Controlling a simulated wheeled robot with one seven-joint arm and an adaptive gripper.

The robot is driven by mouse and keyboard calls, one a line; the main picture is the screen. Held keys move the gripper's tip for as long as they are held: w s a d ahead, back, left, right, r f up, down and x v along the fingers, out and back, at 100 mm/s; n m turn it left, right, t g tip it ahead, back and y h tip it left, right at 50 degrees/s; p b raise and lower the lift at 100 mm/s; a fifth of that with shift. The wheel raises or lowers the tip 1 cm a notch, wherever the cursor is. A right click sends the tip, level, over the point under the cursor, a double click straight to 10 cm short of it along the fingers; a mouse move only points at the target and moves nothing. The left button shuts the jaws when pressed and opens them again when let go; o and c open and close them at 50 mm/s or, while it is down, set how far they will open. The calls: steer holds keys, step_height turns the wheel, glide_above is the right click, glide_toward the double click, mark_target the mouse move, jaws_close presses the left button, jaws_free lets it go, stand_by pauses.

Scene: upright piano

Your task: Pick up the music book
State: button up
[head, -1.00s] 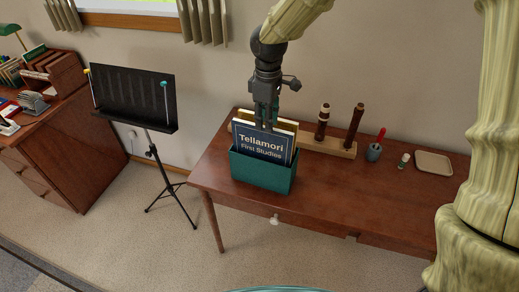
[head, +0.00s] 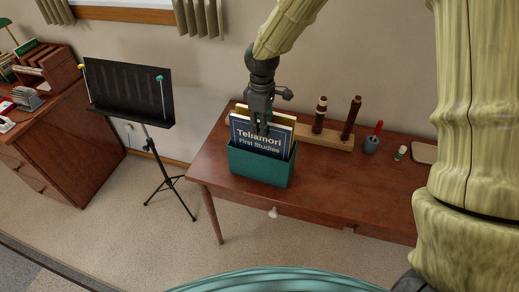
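The music book (head: 249,132), dark blue with the title "Tellamori First Studies", stands upright in a green holder (head: 258,168) on the brown table. Its lower part is hidden inside the holder. Yellow-edged books (head: 284,121) show behind it. My gripper (head: 262,130) points down at the top edge of the blue book, with a dark finger in front of the cover, close to the title. The other finger is not clearly seen, so I cannot tell whether the fingers grip the book.
A wooden stand (head: 322,138) with two dark upright pieces is right behind the holder. A grey cup (head: 371,144), a small bottle (head: 401,153) and a tray (head: 424,152) are farther right. A black music stand (head: 130,97) stands left of the table (head: 310,196).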

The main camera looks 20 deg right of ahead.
mark_target(260, 151)
steer(key=shift+w+a+f+p, duration=0.15)
steer(key=shift+f+p, duration=0.15)
steer(key=shift+f, duration=0.7)
steer(key=shift+s+a+f+p, duration=0.1)
steer(key=shift+f+p, duration=0.2)
steer(key=shift+f, duration=0.7)
jaws_close()
